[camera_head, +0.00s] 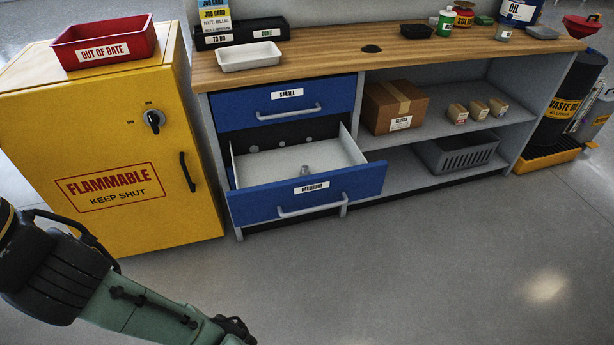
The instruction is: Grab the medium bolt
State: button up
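The lower blue drawer (357,186), labelled MEDIUM, is pulled open from the workbench. A small grey piece (305,170) lies on its white floor close behind the front panel. It may be the medium bolt, but it is too small and partly covered to tell its shape. The upper blue drawer (235,117), labelled SMALL, is shut. My arm reaches in from the lower left, in front of the yellow cabinet. A dark part of it meets the bottom edge, and my gripper's fingers do not show.
The yellow flammable cabinet (205,215) stands left of the workbench, with a red OUT OF DATE bin (75,45) on top. A white tray (249,56) sits on the wooden top (325,52). A cardboard box (394,107) and grey crate (455,153) fill shelves. The floor in front is clear.

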aim_at(304, 171)
jog(key=i+j+z, duration=0.1)
jog(key=z, duration=0.4)
jog(key=j+z, duration=0.25)
jog(key=z, duration=0.2)
jog(key=j+z, duration=0.3)
jog(key=j, duration=0.3)
jog(key=j+z, duration=0.3)
jog(key=j, duration=0.25)
jog(key=j+z, duration=0.1)
jog(key=j, duration=0.3)
jog(key=k+j, duration=0.15)
jog(key=j, duration=0.25)
jog(key=k+j+z, duration=0.15)
jog(key=j, duration=0.25)
jog(key=k+j, duration=0.1)
jog(key=j, duration=0.9)
jog(key=k+j, duration=0.15)
jog(key=j, duration=0.4)
